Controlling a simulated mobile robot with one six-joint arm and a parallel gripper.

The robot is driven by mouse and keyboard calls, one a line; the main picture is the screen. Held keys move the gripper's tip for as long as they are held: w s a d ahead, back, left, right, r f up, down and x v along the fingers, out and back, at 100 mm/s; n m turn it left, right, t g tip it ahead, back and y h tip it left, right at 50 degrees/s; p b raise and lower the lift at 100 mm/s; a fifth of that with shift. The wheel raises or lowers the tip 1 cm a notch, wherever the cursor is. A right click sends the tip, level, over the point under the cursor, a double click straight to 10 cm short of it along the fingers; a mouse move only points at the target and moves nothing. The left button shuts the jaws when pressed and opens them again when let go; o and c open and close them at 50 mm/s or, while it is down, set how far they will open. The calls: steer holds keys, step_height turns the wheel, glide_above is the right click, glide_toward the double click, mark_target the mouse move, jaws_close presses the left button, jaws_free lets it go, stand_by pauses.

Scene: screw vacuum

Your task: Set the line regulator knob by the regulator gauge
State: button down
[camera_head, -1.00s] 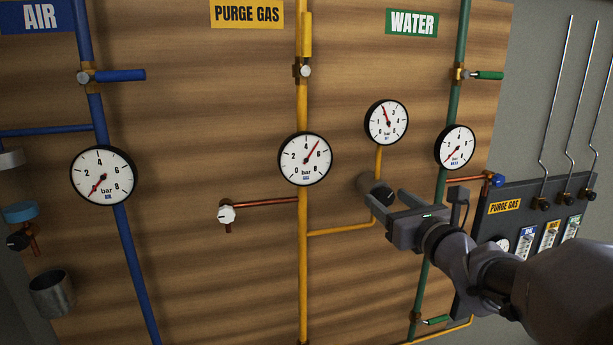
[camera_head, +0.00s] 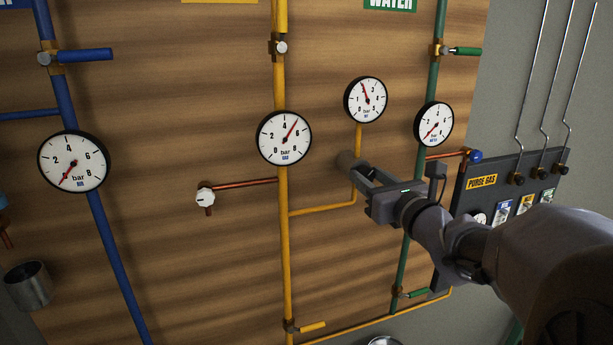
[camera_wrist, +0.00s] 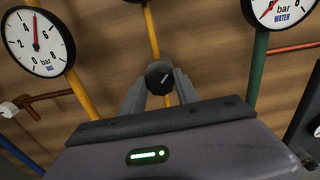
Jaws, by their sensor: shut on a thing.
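The dark round regulator knob (camera_head: 347,160) sits on the yellow branch pipe, below the small regulator gauge (camera_head: 366,100). In the wrist view the knob (camera_wrist: 158,76) shows a pale mark pointing up and right. My gripper (camera_head: 358,169) reaches in from the right and is shut on the knob; in the wrist view its fingers (camera_wrist: 160,88) lie on either side of it. The gauge's red needle points up and slightly left, near the 2. Most of this gauge is cut off in the wrist view.
A larger purge gas gauge (camera_head: 284,138) on the yellow pipe stands left, its needle near 5. The water gauge (camera_head: 434,124) on the green pipe is close to my gripper's right. A white knob (camera_head: 205,198) is on a copper stub at left. A purge gas panel (camera_head: 490,180) stands right.

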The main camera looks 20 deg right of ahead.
steer(key=m+b, duration=0.3)
steer(key=m, duration=0.1)
steer(key=shift+f+b, duration=0.1)
steer(key=shift+b, duration=0.3)
steer(key=m+b, duration=0.1)
steer(key=m, duration=0.5)
steer(key=shift+d+b, duration=0.1)
steer(key=shift+b, duration=0.3)
steer(key=m, duration=0.5)
steer(key=shift+m, duration=0.4)
steer(key=m+p, duration=0.1)
steer(key=m, duration=0.4)
steer(key=shift+m, duration=0.3)
steer(key=c, duration=0.9)
jaws_free()
